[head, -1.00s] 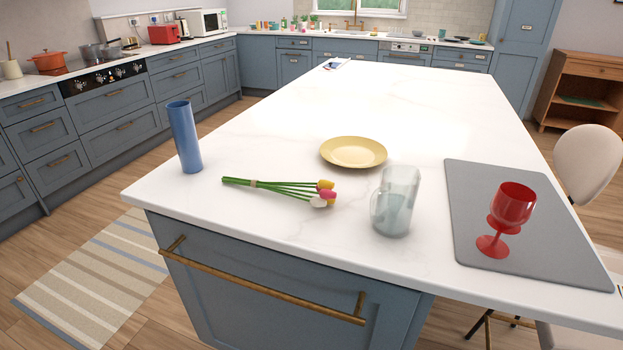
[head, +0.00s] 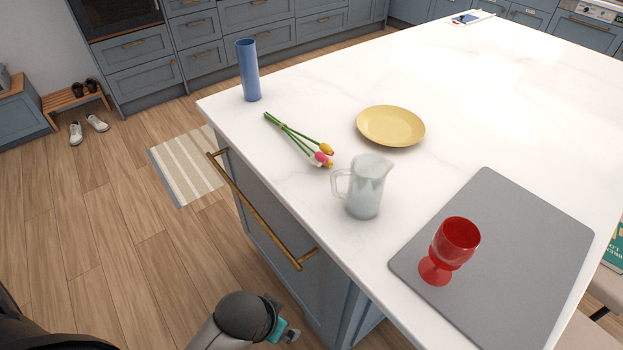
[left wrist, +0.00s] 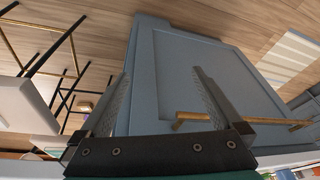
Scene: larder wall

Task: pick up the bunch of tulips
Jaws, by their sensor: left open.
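The bunch of tulips (head: 297,138) lies flat on the white island top, left of the plate. Its green stems point to the back left, and its yellow, pink and white heads point to the front right, near the glass jug. In the head view my left arm comes in at the bottom, with part of the left gripper (head: 288,336) low beside the island, well short of the tulips. In the left wrist view the left gripper (left wrist: 160,92) is open and empty, facing the blue island side. The tulips are not in that view. My right gripper is not in view.
A blue vase (head: 248,70) stands at the island's back left corner. A yellow plate (head: 391,126), a clear jug (head: 366,187) and a red goblet (head: 449,250) on a grey mat (head: 535,225) are on the top. A brass handle (head: 255,212) sticks out from the island side.

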